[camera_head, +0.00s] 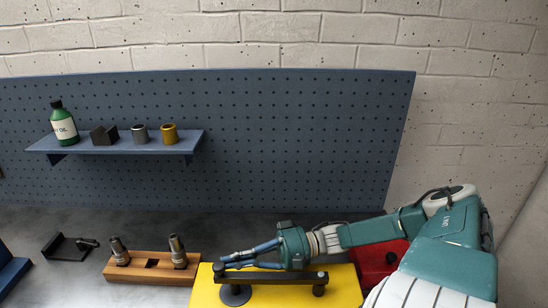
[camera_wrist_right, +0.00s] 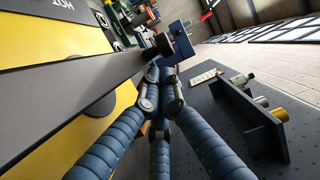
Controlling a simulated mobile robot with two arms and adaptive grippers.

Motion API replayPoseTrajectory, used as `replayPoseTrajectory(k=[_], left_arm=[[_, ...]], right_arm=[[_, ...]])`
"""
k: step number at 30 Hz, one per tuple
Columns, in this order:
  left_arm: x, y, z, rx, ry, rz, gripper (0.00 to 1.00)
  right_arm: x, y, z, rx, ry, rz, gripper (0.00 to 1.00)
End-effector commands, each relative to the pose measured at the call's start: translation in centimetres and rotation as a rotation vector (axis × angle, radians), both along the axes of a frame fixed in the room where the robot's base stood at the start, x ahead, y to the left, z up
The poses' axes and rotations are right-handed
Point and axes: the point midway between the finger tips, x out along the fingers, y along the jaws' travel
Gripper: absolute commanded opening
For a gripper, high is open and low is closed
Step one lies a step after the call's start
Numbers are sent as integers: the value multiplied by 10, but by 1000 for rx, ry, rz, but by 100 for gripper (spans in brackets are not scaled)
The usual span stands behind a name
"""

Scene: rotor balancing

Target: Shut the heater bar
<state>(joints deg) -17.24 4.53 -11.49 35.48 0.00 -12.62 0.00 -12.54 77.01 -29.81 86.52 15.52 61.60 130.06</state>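The heater bar (camera_head: 270,277) is a long dark bar running left to right above a yellow base (camera_head: 342,288). Its right end meets a dark post, and its left end is over a round black disc (camera_head: 235,294). My left gripper is not in view.
A wooden block (camera_head: 150,276) with two metal cylinders stands left of the yellow base. A black bracket (camera_head: 68,247) lies farther left. A red box (camera_head: 378,258) is behind my right arm. A shelf (camera_head: 120,148) holding a green bottle (camera_head: 63,124) is on the pegboard.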

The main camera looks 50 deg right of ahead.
Motion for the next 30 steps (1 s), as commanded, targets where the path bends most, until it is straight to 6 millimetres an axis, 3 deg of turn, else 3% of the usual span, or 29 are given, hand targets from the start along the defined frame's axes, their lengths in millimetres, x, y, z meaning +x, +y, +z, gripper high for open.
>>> replayPoseTrajectory(k=[19,30], left_arm=[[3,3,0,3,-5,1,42],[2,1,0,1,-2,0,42]], right_arm=[[-5,-3,-1,-2,3,9,0],[-46,-61,-2,-6,4,9,0]])
